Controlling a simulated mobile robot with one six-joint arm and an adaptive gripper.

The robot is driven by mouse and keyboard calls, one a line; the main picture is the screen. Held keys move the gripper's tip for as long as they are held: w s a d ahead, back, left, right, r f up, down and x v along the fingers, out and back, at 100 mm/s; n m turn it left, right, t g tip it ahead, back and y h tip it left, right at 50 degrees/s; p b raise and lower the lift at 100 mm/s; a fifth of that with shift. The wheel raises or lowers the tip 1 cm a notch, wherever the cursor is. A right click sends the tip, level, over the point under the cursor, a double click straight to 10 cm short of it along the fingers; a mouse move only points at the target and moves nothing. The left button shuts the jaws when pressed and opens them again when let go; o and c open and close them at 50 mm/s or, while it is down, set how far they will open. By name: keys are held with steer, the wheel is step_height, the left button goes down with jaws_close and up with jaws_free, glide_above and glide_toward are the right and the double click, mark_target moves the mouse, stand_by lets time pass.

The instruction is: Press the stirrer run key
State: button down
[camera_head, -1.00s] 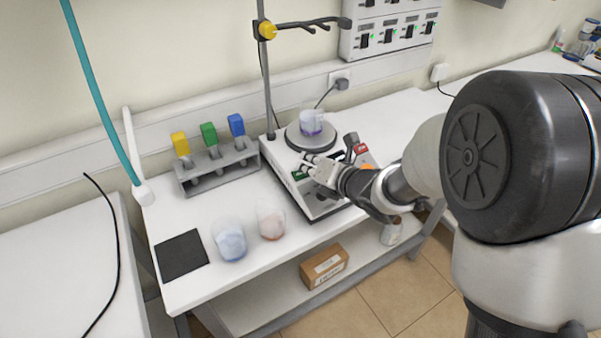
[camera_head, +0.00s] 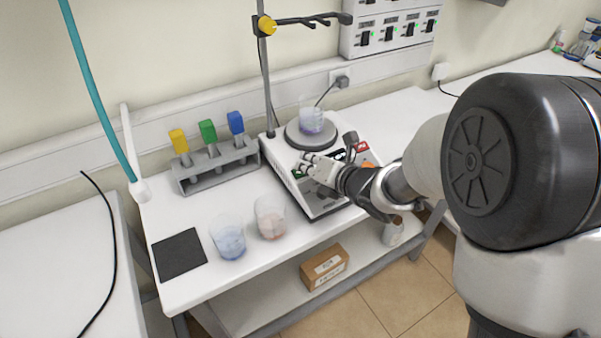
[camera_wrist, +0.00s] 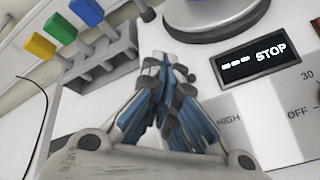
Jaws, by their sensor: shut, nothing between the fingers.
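The stirrer (camera_head: 322,208) is a white and grey unit on the bench, with a round plate (camera_head: 298,143) and a beaker (camera_head: 312,118) of bluish liquid on top. Its display (camera_wrist: 262,62) reads dashes and "STOP" in the wrist view. A small green key (camera_head: 298,174) shows at the panel's left, and a red one (camera_head: 361,147) at its right. My gripper (camera_head: 304,163) is shut and empty, its fingertips over the panel's left end, close to the green key. It also shows in the wrist view (camera_wrist: 166,62). The fingers partly hide the panel, and I cannot tell whether they touch it.
A clamp stand (camera_head: 266,80) rises behind the stirrer. A grey rack (camera_head: 205,174) with yellow, green and blue-topped items stands to the left. Two beakers, one bluish (camera_head: 229,241) and one reddish (camera_head: 270,219), and a black mat (camera_head: 180,254) are on the front bench.

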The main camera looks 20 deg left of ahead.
steer(key=shift+w+a+f, duration=0.1)
steer(key=shift+a+f, duration=0.05)
steer(key=shift+f, duration=0.25)
stand_by(0.6)
steer(key=shift+r, duration=0.1)
steer(key=shift+s+d+r, duration=0.2)
steer(key=shift+d+r, duration=0.05)
steer(key=shift+r, duration=0.45)
steer(key=r+p, duration=0.1)
steer(key=d+r+p, duration=0.1)
steer(key=r, duration=0.1)
steer(key=s+r, duration=0.1)
steer(key=shift+d+r+p, duration=0.15)
steer(key=shift+r+p, duration=0.2)
steer(key=shift+p, duration=0.05)
stand_by(0.7)
